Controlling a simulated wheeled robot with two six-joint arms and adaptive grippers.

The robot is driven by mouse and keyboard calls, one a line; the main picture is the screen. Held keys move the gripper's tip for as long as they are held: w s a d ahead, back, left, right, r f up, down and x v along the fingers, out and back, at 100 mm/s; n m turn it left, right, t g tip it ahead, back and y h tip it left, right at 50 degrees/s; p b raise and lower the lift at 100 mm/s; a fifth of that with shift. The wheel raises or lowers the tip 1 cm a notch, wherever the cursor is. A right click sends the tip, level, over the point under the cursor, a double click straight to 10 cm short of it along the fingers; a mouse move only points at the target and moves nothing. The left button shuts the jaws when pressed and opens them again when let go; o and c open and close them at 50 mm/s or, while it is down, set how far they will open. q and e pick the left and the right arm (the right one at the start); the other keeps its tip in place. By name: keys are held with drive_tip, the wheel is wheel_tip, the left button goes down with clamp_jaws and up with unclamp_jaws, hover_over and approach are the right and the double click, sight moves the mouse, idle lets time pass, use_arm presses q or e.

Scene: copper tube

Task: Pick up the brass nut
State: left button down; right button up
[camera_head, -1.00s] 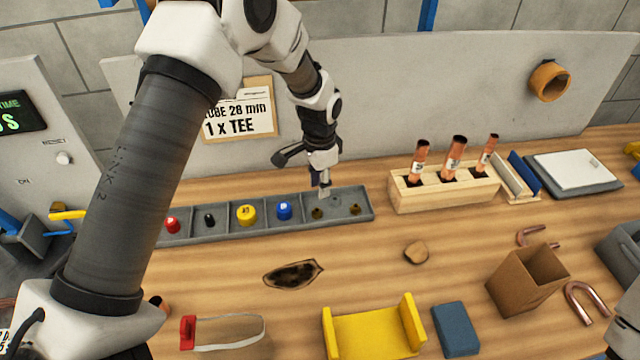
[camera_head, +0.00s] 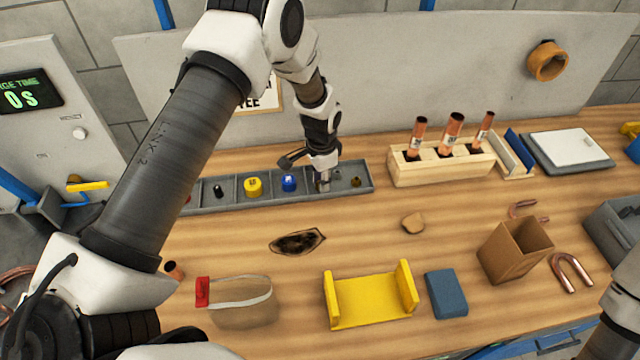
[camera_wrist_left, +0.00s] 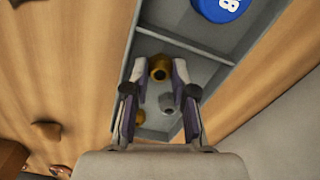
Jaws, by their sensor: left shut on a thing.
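My left gripper (camera_head: 323,186) reaches down into the right part of a grey compartment tray (camera_head: 225,205). In the left wrist view its two fingers (camera_wrist_left: 161,68) stand on either side of a brass nut (camera_wrist_left: 160,70) and are shut on it, still low in the tray. A grey metal nut (camera_wrist_left: 166,102) and another brass-coloured piece (camera_wrist_left: 140,117) lie nearby in the tray. In the head view the held nut is hidden by the fingers; a small brass piece (camera_head: 355,182) shows in the end compartment. My right gripper is out of view.
Blue (camera_head: 289,182) and yellow (camera_head: 253,187) caps sit in neighbouring compartments. A wooden block (camera_head: 440,172) with copper tubes stands right of the tray. A yellow cradle (camera_head: 372,298), a blue block (camera_head: 446,294) and a cardboard box (camera_head: 515,250) stand in front.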

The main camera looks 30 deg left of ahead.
use_arm(q)
drive_tip(key=shift+r+p, duration=0.5)
drive_tip(key=shift+r, duration=0.05)
wheel_tip(320, 180, up, 3)
drive_tip(key=shift+s+d+f+p, duration=0.1)
drive_tip(key=shift+d+p, duration=0.05)
drive_tip(key=shift+p, duration=0.85)
drive_tip(key=s+d+p, duration=0.1)
drive_tip(key=s+d, duration=0.2)
drive_tip(key=s+d+r+p, duration=0.1)
drive_tip(key=s+d+p, duration=0.1)
drive_tip(key=s+d, duration=0.1)
drive_tip(key=s+d+p, duration=0.1)
drive_tip(key=s+d, duration=0.1)
drive_tip(key=d, duration=0.2)
drive_tip(key=shift+s+r+p, duration=0.2)
drive_tip(key=shift+s+p, duration=0.15)
drive_tip(key=shift+s, duration=0.05)
drive_tip(key=shift+s+d+f+b, duration=0.25)
drive_tip(key=shift+s+d+b, duration=0.1)
drive_tip(key=shift+d+b, duration=0.1)
drive_tip(key=shift+s+d, duration=0.35)
drive_tip(key=shift+d, duration=0.05)
